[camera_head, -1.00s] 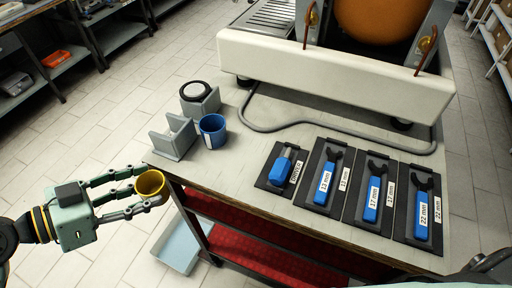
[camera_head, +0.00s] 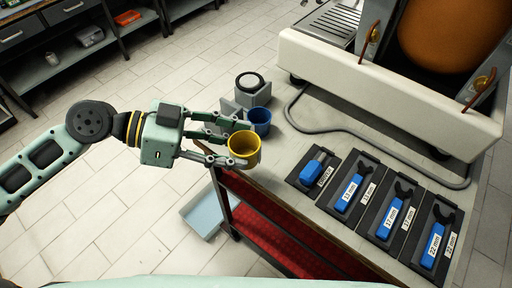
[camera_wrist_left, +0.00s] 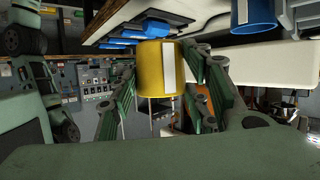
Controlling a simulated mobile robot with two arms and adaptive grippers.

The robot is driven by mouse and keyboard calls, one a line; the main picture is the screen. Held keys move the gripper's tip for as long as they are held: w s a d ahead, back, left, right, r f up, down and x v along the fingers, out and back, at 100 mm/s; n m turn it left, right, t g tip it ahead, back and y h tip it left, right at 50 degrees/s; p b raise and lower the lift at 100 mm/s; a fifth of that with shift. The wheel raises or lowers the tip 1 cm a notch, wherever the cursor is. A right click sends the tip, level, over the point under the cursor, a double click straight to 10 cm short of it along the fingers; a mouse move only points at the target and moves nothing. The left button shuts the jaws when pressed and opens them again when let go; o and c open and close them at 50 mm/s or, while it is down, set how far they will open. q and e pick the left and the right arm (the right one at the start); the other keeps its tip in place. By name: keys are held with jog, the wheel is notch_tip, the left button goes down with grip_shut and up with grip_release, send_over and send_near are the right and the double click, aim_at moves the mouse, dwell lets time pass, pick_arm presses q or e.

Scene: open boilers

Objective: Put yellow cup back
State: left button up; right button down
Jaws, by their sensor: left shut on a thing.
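The yellow cup (camera_head: 245,149) is held upright between the fingers of my left gripper (camera_head: 228,146), at the left edge of the workbench in the head view. In the left wrist view the yellow cup (camera_wrist_left: 160,68) shows a white stripe, with a finger on each side. The gripper is shut on it. The grey holder (camera_head: 236,108) behind the gripper is partly hidden by the fingers. A blue cup (camera_head: 259,120) stands beside the holder, also partly hidden. My right gripper is not in view.
A dark ring-topped item on a grey block (camera_head: 252,88) stands behind the holder. Blue-handled tools lie in black trays (camera_head: 388,216) on the right. A white machine base (camera_head: 385,92) and a grey hose (camera_head: 345,135) fill the back. A pale bin (camera_head: 203,207) sits low at the left.

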aim_at(255, 143)
pick_arm(q)
jog(key=w+d+f, duration=0.1)
jog(key=d, duration=0.1)
jog(key=w+d+f+p, duration=0.1)
jog(key=w, duration=0.1)
jog(key=shift+w+d+f, duration=0.2)
jog(key=shift+d+f, duration=0.15)
jog(key=shift+d, duration=0.05)
jog(key=shift+w+d+f, duration=0.2)
jog(key=shift+d+f, duration=0.05)
jog(key=shift+f, duration=0.25)
notch_tip(255, 143, down, 4)
jog(key=shift+r+p, duration=0.1)
jog(key=shift+p, duration=0.65)
jog(key=shift+s+f+b, duration=0.1)
jog(key=shift+f+b, duration=0.35)
jog(key=shift+b, duration=0.2)
jog(key=o, duration=0.8)
jog(key=shift+a, duration=0.1)
jog(key=o, duration=0.4)
jog(key=shift+c, duration=0.2)
jog(key=shift+f, duration=0.1)
